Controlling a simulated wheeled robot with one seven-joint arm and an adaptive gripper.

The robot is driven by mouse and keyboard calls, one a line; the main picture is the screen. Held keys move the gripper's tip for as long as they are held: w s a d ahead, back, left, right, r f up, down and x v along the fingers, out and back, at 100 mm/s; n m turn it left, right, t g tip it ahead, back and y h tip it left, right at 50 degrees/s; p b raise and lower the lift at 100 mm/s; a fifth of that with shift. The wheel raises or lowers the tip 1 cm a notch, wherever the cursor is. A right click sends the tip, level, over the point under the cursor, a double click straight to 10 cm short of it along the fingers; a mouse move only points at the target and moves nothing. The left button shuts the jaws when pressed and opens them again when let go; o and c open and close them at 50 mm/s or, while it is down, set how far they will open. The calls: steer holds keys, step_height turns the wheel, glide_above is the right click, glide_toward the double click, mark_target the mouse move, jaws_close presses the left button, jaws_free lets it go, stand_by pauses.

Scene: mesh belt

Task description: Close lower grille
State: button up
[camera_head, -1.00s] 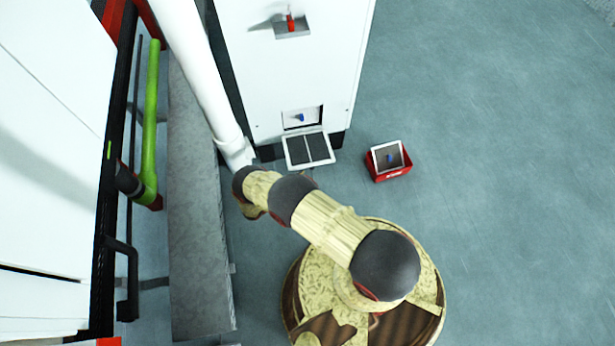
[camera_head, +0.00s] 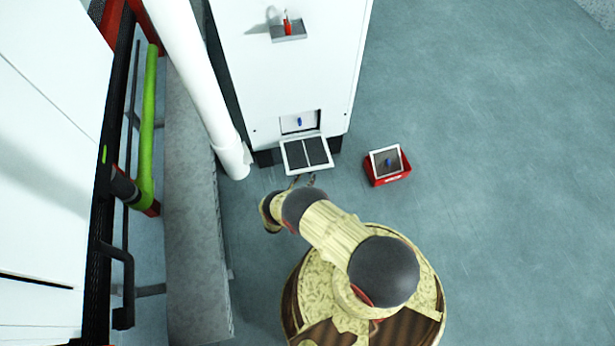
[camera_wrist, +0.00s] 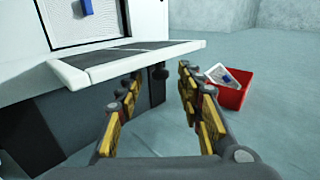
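The lower grille (camera_head: 307,154) is a white-framed flap with dark panels, hinged down and sticking out from the base of the white cabinet (camera_head: 285,80). The opening (camera_head: 300,122) above it shows a mesh and a blue knob. In the wrist view the grille (camera_wrist: 125,57) lies nearly level, above and ahead of my fingers. My gripper (camera_head: 302,182) is just in front of the grille's outer edge in the head view. In the wrist view my gripper (camera_wrist: 158,95) has its fingers spread and empty, under the flap. I cannot tell whether a finger touches it.
A red bin (camera_head: 390,178) holding a framed mesh panel with a blue knob (camera_head: 388,160) stands on the floor to the right. A white pipe (camera_head: 205,90) and grey ledge (camera_head: 192,200) are on the left.

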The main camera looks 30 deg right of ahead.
steer(key=shift+w+d, duration=0.35)
steer(key=shift+d, duration=0.25)
steer(key=c, duration=0.3)
jaws_close()
steer(key=shift+w+a+r, duration=0.1)
steer(key=shift+w, duration=0.05)
